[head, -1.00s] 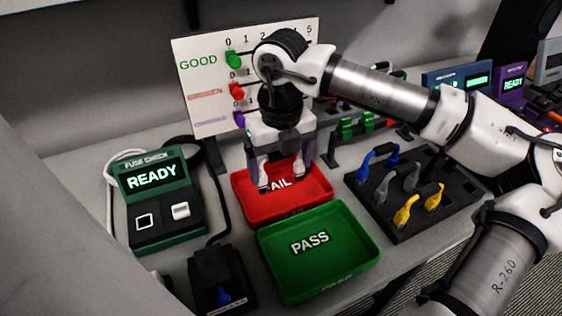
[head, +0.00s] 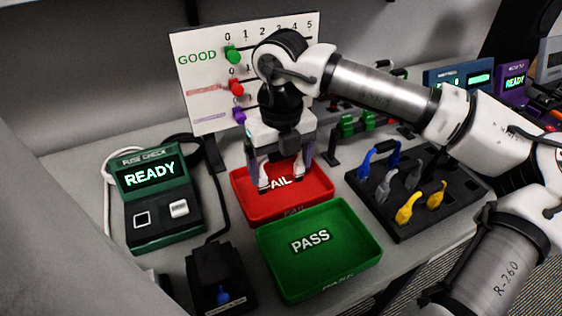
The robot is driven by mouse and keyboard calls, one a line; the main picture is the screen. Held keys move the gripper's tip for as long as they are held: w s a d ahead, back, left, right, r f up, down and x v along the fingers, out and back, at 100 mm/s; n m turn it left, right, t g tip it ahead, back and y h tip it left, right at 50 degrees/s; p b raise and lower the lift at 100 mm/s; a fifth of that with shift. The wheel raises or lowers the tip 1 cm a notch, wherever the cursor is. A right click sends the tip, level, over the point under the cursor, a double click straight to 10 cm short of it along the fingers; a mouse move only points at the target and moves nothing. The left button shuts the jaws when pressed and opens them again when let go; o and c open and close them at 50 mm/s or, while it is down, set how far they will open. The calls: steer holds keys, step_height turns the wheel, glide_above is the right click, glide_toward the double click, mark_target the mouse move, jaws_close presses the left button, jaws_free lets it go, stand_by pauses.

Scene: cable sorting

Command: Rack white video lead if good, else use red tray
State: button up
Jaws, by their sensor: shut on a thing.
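My gripper (head: 281,183) points down over the red tray (head: 258,212), which is marked FAIL. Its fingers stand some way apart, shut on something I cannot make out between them. I cannot pick out a white video lead in this view. The black rack (head: 408,233) stands to the right and holds looped leads: blue (head: 366,163), grey (head: 385,187) and yellow (head: 405,210).
A green PASS tray (head: 345,280) sits in front of the red tray. A green fuse checker (head: 155,232) reading READY and a black holder (head: 212,262) are at left. A white GOOD board (head: 200,90) stands behind. My arm spans the upper right.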

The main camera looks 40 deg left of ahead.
steer(key=shift+f+b, duration=0.45)
steer(key=shift+b, duration=0.4)
stand_by(0.6)
stand_by(0.4)
steer(key=o, duration=0.9)
steer(key=shift+c, duration=0.2)
steer(key=shift+r+p, duration=2.45)
steer(key=shift+r, duration=1.6)
